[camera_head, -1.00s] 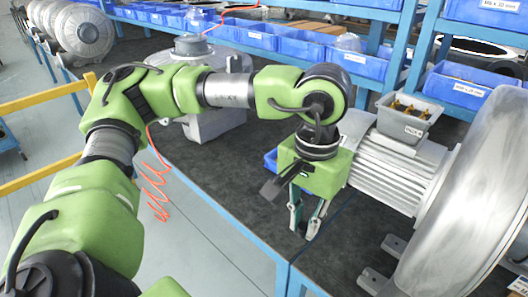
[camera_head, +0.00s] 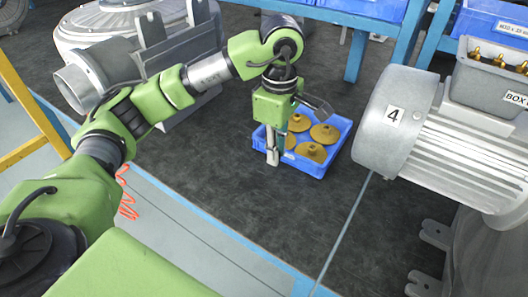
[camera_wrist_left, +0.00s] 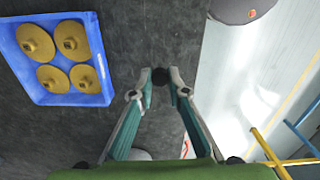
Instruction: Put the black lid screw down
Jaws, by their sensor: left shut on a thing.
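My left gripper (camera_head: 273,160) points down over the dark bench mat, at the near left side of a blue tray. In the left wrist view, its fingertips (camera_wrist_left: 159,77) are shut on a small black piece, the black lid screw (camera_wrist_left: 160,76). Only a little of the screw shows between the fingertips, and it is too small to make out in the head view. I cannot tell whether it touches the mat. My right gripper is not in view.
The blue tray (camera_head: 336,162) holds several gold discs and also shows in the left wrist view (camera_wrist_left: 104,65). A grey motor marked 4 (camera_head: 393,135) stands right, with a box of brass parts (camera_head: 470,85) on top. A grey blower (camera_head: 100,60) stands left. Bare mat (camera_head: 215,190) lies between.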

